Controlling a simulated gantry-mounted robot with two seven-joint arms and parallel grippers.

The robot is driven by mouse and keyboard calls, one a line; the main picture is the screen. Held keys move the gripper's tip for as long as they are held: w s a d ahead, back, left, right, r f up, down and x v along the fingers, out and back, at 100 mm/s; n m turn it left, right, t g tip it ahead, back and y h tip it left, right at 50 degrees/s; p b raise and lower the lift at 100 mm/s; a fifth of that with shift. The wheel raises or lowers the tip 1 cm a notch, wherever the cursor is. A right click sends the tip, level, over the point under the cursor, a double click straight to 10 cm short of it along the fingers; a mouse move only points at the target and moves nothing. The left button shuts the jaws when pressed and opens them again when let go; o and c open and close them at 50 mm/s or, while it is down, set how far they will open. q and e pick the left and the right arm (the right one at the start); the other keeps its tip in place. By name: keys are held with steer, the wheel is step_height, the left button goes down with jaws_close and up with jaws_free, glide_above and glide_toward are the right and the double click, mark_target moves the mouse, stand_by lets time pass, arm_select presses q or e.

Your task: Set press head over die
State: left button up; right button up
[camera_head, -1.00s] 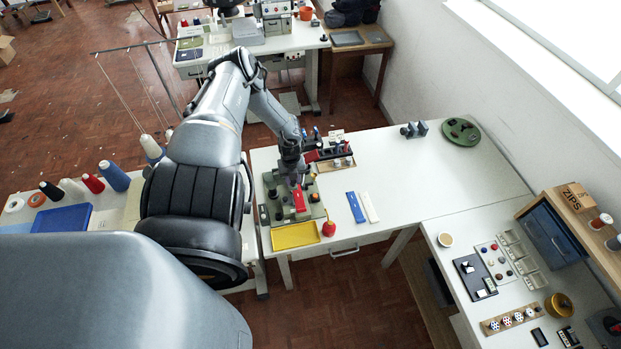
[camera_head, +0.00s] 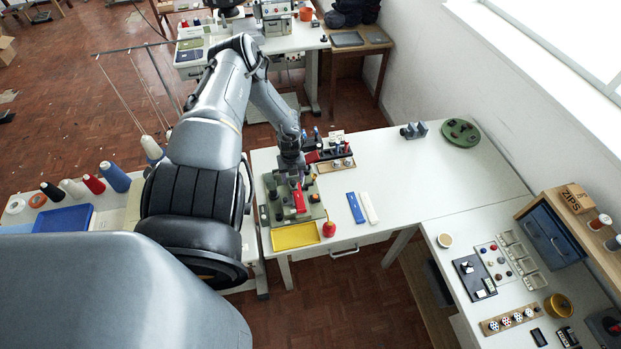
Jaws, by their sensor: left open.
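My left gripper (camera_head: 294,181) points down over the green press station (camera_head: 287,218) on the white table. It is open, at the back of the red press part (camera_head: 300,202). The station carries several dark upright parts, which may include the press head and die; they are too small to tell apart. The gripper and arm hide part of the station's back. I cannot tell whether the fingers touch anything. My right gripper is not in view.
A yellow tray (camera_head: 295,236) and a red bulb-shaped thing (camera_head: 328,229) are at the station's front. A blue strip (camera_head: 355,207) and a white strip (camera_head: 369,207) lie to its right. A rack (camera_head: 330,152) stands behind.

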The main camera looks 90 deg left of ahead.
arm_select(q)
step_height(320, 180, up, 8)
steer(key=shift+p, duration=0.3)
stand_by(0.4)
